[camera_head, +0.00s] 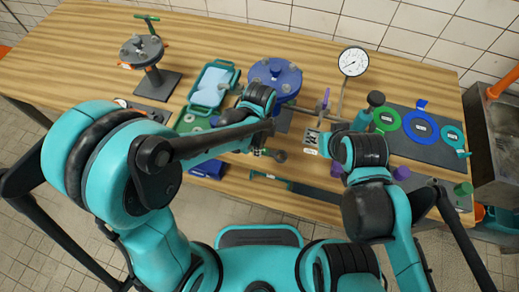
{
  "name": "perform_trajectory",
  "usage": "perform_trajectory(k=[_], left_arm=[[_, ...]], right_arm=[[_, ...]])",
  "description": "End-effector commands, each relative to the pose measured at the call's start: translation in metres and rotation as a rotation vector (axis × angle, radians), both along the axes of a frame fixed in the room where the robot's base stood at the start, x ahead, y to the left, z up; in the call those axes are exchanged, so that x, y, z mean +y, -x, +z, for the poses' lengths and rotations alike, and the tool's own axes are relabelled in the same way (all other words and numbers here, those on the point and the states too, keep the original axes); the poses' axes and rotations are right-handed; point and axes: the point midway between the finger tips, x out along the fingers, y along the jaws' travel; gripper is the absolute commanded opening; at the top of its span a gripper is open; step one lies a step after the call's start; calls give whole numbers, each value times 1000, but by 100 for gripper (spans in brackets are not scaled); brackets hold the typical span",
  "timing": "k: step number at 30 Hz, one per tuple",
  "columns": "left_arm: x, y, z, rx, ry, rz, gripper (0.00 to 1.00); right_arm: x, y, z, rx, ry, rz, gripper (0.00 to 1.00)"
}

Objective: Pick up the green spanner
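A long, thin dark-green tool (283,182), which looks like the green spanner, lies along the front edge of the wooden table, partly over a dark strip. My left gripper (264,152) is small in view, below my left wrist and just behind this tool. I cannot tell whether it is open or shut, or whether it touches anything. My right arm reaches in from the right, and its wrist hangs over the table right of the middle. Its fingers are hidden or cannot be told apart from the parts there.
A green tray (203,118) and a blue flange (285,70) stand behind my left arm. A pressure gauge (353,62) stands upright at the back. Coloured rings (420,125) lie on a grey mat at right. A grey flange stand (155,82) is at left. A sink (495,140) adjoins the right end.

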Motion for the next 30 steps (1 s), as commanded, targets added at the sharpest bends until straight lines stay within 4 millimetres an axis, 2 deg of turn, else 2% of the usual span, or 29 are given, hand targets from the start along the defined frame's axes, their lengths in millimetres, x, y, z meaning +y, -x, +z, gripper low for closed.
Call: perform_trajectory(k=[2, 14, 20, 23, 30], left_arm=[[0, 0, 0, 0, 0, 0, 0], [0, 0, 4, 0, 0, 0, 0], [0, 0, 27, 0, 0, 0, 0], [0, 0, 48, 0, 0, 0, 0], [-22, 55, 79, 0, 0, -6, 0]], right_arm=[[0, 0, 0, 0, 0, 0, 31], [0, 0, 2, 0, 0, 0, 31], [0, 0, 13, 0, 0, 0, 31], [0, 0, 23, 0, 0, 0, 31], [0, 0, 40, 0, 0, 0, 31]])
